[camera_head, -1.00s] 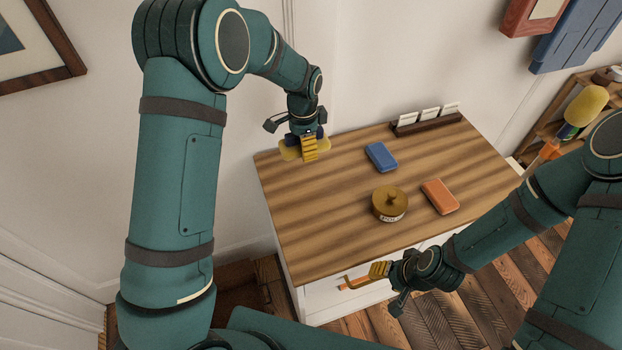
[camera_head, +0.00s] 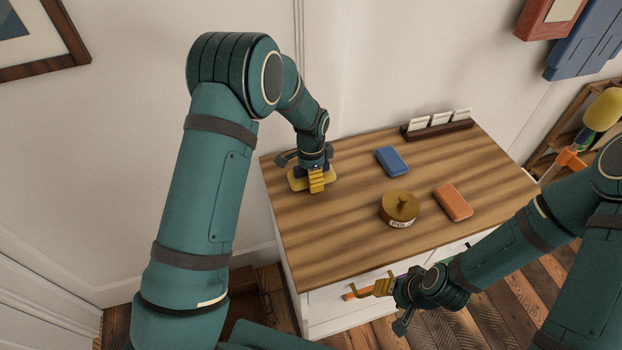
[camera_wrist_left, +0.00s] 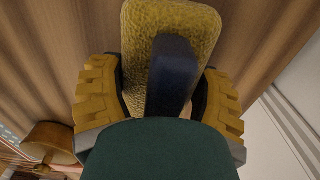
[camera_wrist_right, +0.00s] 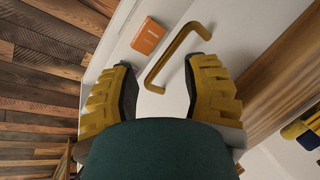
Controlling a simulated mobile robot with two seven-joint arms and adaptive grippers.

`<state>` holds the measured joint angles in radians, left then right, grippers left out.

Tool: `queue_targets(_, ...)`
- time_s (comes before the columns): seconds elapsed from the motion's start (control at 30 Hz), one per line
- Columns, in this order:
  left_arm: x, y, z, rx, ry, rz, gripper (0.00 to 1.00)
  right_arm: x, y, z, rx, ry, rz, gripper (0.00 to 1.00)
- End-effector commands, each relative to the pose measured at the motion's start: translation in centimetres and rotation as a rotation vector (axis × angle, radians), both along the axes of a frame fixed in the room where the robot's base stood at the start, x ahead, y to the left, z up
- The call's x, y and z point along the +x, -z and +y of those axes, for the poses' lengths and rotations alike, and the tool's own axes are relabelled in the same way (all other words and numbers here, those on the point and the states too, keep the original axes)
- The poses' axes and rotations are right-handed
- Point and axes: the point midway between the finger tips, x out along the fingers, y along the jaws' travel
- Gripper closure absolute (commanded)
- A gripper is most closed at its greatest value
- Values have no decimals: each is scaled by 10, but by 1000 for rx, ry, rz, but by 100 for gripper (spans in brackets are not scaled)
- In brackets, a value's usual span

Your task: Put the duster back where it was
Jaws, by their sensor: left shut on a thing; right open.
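The duster (camera_head: 298,181) is a fuzzy yellow pad with a dark blue handle. My left gripper (camera_head: 317,182) is shut on that handle, over the left back part of the wooden dresser top (camera_head: 330,225). In the left wrist view the duster (camera_wrist_left: 190,35) sits between the fingers; whether its pad touches the wood I cannot tell. My right gripper (camera_head: 376,288) is open at the white dresser front. In the right wrist view a brass-coloured drawer handle (camera_wrist_right: 172,58) lies just ahead of its fingers, not gripped.
On the top are a blue box (camera_head: 392,161), a round brass tin (camera_head: 399,207), an orange box (camera_head: 453,202) and a dark card holder (camera_head: 437,130). An orange plate (camera_wrist_right: 148,36) is on the dresser front. The left front of the top is clear.

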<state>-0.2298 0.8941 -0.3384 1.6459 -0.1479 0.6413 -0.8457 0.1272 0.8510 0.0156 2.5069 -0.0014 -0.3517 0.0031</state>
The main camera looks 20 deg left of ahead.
Motion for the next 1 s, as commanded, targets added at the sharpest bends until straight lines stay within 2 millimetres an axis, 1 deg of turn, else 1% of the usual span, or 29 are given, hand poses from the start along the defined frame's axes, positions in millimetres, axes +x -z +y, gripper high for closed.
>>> queue_targets(0.03,0,8,0,0,0,0,72,1,3,0,0,0,-1,53)
queue_targets(0.1,0,12,0,0,0,-1,72,1,3,0,0,1,-2,53)
queue_targets(0.3,0,11,0,0,-1,-1,72,1,2,0,0,1,-2,53)
queue_targets(0.43,0,14,0,0,-1,-1,72,1,5,0,0,1,-2,53)
queue_targets(0.47,0,13,0,0,-1,-1,19,1,4,0,0,1,-2,53)
queue_targets(0.5,0,13,0,0,-1,-1,5,1,4,0,0,1,-2,53)
queue_targets(0.53,0,13,0,0,-1,-1,0,1,4,0,0,1,-2,53)
queue_targets(0.83,0,11,0,0,-1,-1,0,1,3,0,0,1,-2,53)
queue_targets(0.93,1,3,0,-1,-1,-3,0,0,0,0,0,0,-1,53)
queue_targets(1.0,1,-7,0,-1,-1,-3,0,0,-2,0,0,0,0,53)
